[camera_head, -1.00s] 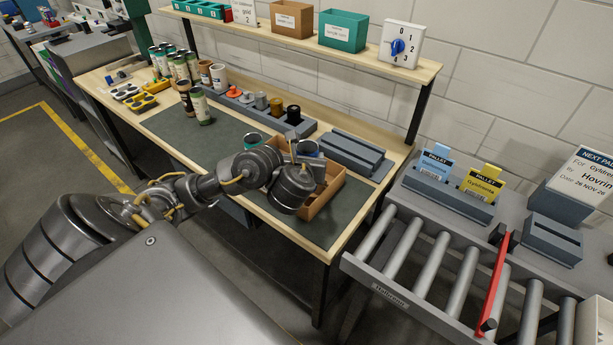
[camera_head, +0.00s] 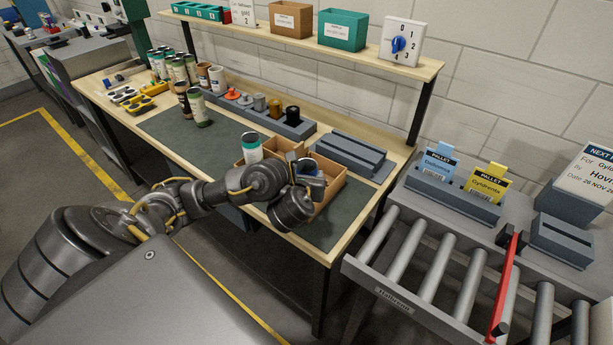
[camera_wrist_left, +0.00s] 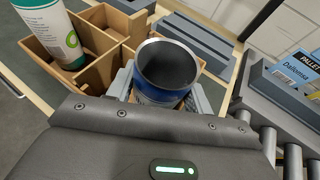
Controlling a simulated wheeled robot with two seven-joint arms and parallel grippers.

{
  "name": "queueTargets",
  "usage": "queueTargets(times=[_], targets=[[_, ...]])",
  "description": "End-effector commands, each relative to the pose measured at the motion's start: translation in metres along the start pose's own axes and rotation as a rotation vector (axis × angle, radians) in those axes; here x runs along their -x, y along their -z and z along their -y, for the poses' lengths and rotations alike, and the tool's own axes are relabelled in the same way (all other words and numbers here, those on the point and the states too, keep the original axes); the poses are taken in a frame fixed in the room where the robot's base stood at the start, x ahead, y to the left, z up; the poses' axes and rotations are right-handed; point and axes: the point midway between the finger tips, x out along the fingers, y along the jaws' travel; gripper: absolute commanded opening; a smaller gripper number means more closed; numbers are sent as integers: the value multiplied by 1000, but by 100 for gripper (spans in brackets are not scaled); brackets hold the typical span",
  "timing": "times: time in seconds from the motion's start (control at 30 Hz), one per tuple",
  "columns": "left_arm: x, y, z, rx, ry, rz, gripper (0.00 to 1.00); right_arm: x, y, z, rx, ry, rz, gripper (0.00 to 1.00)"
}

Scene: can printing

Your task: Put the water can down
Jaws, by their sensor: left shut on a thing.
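My left gripper (camera_head: 307,172) is over the right part of a brown divided box (camera_head: 329,194) on the workbench. In the left wrist view, its fingers (camera_wrist_left: 163,92) are shut on either side of a blue can (camera_wrist_left: 182,91) with a silver rim and a dark, open top. The can looks upright, at or just above a compartment of the box (camera_wrist_left: 102,74). Its bottom is hidden, so I cannot tell whether it touches the box floor. A white and green can (camera_head: 252,148) stands in the left part of the box, also in the wrist view (camera_wrist_left: 53,32). My right gripper is not in view.
A grey slotted holder (camera_head: 350,152) lies behind the box. Several cans (camera_head: 199,107) stand at the left of the dark mat (camera_head: 200,142), which has free room. A roller conveyor (camera_head: 440,260) and pallet cards (camera_head: 438,163) are at the right.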

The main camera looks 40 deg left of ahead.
Motion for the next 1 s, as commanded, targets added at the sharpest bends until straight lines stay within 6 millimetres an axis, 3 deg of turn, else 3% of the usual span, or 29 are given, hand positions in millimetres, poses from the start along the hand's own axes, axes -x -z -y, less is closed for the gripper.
queueTargets(times=[0.1,0.13,0.27,0.67,0.77,1.0], targets=[[-2,4,0,0,0,0,30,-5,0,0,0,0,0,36],[-1,3,0,0,0,0,55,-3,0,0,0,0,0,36],[-1,2,0,0,0,0,72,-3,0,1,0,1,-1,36],[4,-2,0,0,2,-1,73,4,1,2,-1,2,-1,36],[20,-2,1,0,4,-2,73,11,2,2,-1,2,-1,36],[76,-1,1,3,5,-4,73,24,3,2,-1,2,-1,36]])
